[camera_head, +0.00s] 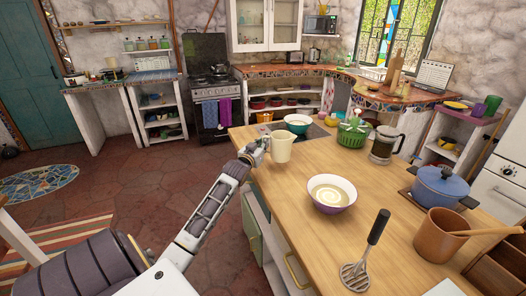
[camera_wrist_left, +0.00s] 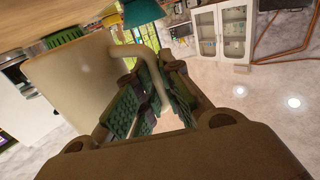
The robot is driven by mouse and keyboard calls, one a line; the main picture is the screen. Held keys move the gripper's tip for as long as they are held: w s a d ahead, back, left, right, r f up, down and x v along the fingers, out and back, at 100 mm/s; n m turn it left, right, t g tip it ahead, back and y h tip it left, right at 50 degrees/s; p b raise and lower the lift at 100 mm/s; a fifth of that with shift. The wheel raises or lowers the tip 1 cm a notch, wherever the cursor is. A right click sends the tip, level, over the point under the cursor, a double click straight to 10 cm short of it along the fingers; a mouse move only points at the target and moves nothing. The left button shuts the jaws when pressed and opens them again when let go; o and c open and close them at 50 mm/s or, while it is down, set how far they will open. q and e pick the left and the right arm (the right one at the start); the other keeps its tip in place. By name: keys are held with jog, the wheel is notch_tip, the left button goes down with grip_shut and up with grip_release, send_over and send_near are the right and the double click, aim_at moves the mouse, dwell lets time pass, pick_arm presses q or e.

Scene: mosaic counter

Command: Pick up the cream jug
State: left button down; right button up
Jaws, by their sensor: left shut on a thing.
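The cream jug (camera_head: 281,149) is upright at the left edge of the wooden counter (camera_head: 300,188); I cannot tell whether its base touches the top. My left gripper (camera_head: 259,149) reaches it from the left and is shut on its handle. In the left wrist view the jug's pale body (camera_wrist_left: 75,85) fills the left side, and its curved handle passes between the green-padded fingers of my left gripper (camera_wrist_left: 152,103). Part of the handle is hidden by the fingers. My right gripper is not in view.

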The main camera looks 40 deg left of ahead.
pick_arm(q)
notch_tip(320, 180, up, 5)
jog(key=shift+f, duration=0.15)
jog(key=shift+r, duration=0.4)
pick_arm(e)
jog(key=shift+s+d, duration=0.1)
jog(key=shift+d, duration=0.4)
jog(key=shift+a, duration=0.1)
